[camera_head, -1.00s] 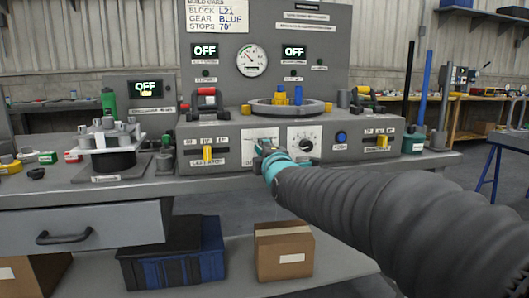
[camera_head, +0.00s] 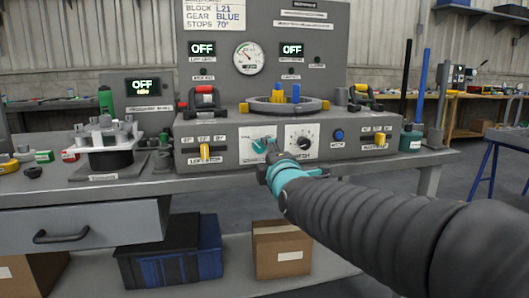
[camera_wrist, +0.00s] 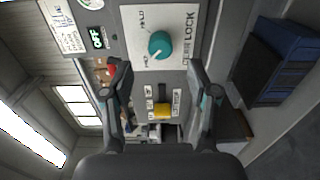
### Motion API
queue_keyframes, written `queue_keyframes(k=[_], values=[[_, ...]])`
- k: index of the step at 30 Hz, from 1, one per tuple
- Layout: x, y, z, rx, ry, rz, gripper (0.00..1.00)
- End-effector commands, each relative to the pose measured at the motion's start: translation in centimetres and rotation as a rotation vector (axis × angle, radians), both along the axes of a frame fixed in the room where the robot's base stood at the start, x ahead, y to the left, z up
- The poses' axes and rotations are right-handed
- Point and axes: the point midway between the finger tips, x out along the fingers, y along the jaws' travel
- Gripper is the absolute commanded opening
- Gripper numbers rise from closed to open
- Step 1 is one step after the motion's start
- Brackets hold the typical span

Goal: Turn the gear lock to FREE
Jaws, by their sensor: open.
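The gear lock is a round teal knob on a white plate (camera_wrist: 180,18) of the grey console front. In the wrist view the knob (camera_wrist: 160,45) lies just beyond my fingertips, with a pale mark toward its lower left, near one of two small labels. The labels are too small to read surely. In the head view the knob (camera_head: 260,146) shows left of the scaled dial. My gripper (camera_wrist: 158,70) is open and empty, its fingers to either side of the knob's line and short of it. In the head view my gripper (camera_head: 268,170) is just below and in front of the knob.
A dial (camera_head: 302,143) sits right of the knob. A yellow slider (camera_head: 205,151) is on the left of the console front, another (camera_head: 380,139) on the right. A red-handled clamp (camera_head: 204,100) and a ring fixture (camera_head: 284,106) stand on top. Below are a cardboard box (camera_head: 283,252) and blue crate.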

Motion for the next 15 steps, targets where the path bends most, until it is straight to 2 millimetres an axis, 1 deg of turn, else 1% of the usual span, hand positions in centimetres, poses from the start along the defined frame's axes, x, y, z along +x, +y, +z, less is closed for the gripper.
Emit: queue_keyframes(k=[1, 6, 9, 15], values=[[-1.0, -0.3, 0.1, 0.001, -0.002, 0.0, 0.6], [-3.6, -1.0, 0.1, -0.002, -0.002, 0.0, 0.6], [-4.7, -1.4, 0.1, -0.001, -0.001, 0.0, 0.6], [-5.8, -1.7, 0.0, -0.001, 0.0, 0.0, 0.6]])
